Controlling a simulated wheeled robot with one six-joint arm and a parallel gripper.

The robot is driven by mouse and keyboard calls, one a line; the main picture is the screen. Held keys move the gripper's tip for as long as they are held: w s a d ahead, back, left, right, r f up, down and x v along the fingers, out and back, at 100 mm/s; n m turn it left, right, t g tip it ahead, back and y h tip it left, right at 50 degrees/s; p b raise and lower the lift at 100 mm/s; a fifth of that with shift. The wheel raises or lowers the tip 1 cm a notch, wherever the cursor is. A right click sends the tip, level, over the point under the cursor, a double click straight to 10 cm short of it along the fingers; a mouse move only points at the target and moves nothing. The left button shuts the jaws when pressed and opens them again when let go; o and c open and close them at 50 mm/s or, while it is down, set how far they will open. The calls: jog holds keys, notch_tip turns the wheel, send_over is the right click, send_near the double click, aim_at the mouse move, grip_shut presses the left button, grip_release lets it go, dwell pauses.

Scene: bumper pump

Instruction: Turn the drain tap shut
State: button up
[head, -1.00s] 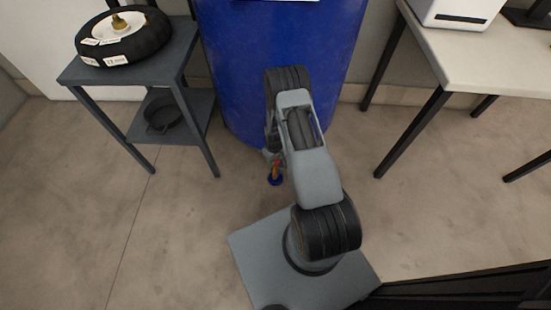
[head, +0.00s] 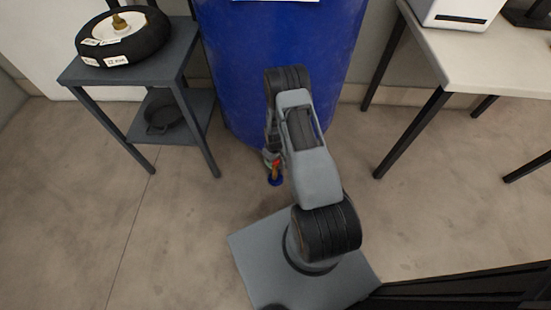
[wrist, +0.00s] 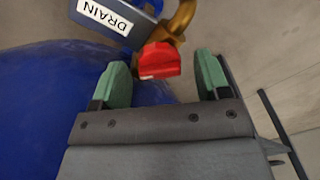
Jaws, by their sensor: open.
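The drain tap has a brass body (wrist: 182,18) and a red handle (wrist: 160,60) in the wrist view, beside a white DRAIN label (wrist: 104,14). In the head view, a small red part of the tap (head: 275,166) shows low in front of the blue drum (head: 225,70), partly hidden by my arm. My gripper (wrist: 163,82) is open, its two green fingertips on either side of the red handle's near end. The handle lies between the fingertip ends, with visible gaps on both sides. My gripper is mostly hidden by my arm in the head view.
A dark side table (head: 187,50) at left carries a black ring-shaped item (head: 150,42) with a white centre; a black pan (head: 162,115) sits on its lower shelf. A pale-topped table (head: 480,60) stands at right. The floor between is clear.

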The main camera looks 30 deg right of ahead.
notch_tip(320, 180, up, 14)
jog(key=p, duration=0.3)
jog(key=shift+f+p, duration=0.2)
jog(key=shift+p, duration=0.1)
